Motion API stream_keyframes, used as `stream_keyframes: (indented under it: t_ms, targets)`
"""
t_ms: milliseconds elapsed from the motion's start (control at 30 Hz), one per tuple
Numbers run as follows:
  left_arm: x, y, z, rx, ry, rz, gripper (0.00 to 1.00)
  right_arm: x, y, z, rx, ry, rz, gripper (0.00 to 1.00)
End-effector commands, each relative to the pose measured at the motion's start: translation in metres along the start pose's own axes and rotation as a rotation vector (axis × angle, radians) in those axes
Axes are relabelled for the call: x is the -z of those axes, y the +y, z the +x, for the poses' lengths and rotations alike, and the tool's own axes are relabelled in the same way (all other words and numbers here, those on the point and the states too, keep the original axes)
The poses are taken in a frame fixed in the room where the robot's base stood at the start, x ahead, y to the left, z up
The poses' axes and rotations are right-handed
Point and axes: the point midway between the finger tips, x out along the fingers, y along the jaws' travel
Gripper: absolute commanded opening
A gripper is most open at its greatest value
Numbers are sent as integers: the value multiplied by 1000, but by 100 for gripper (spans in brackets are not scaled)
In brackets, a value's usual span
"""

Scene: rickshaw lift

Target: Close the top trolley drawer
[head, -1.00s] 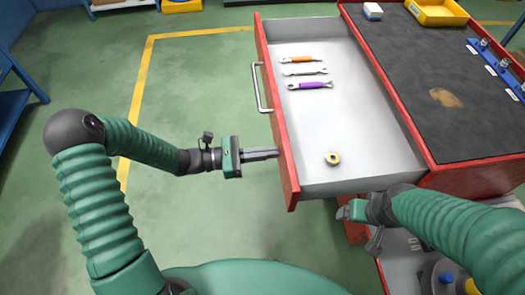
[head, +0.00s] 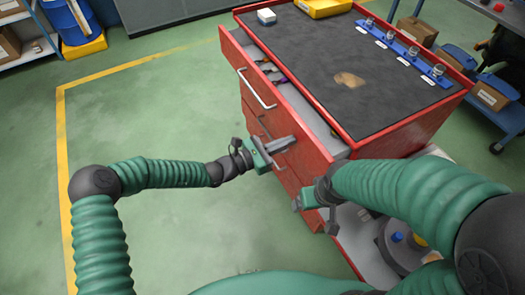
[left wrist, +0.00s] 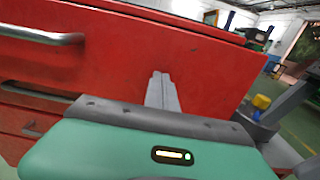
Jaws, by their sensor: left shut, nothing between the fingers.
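The red trolley's top drawer (head: 295,118) is open by a narrow gap, with part of its grey inside and some tools showing. Its metal handle (head: 257,90) is on the front, and also shows in the left wrist view (left wrist: 40,37). My left gripper (head: 288,144) is shut and empty, its fingers at the near end of the drawer front, below and right of the handle. In the left wrist view its fingers (left wrist: 163,84) point at the red front; contact is unclear. My right gripper (head: 313,214) hangs low beside the trolley's near side, its fingers apart and empty.
The trolley top (head: 330,80) holds a yellow tray (head: 328,7), a small white box (head: 267,16) and a blue rack (head: 405,50). Lower drawers (head: 262,130) look shut. A blue shelf cart with boxes stands at right. Green floor at left is clear.

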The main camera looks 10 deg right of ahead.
Motion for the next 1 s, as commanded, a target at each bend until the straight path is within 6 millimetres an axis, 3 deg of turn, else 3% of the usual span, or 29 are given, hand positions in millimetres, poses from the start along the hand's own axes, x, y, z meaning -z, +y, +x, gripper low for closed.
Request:
stream_keyframes:
  t_ms: [200,400,1000]
  targets:
    - [2,-1,46,2,-1,-1,0,-2,0,8,0,0,0,84]
    - [1,0,71,0,-1,0,0,-3,0,12,0,0,0,84]
    - [-2,0,86,0,-3,0,0,-3,0,12,0,0,0,84]
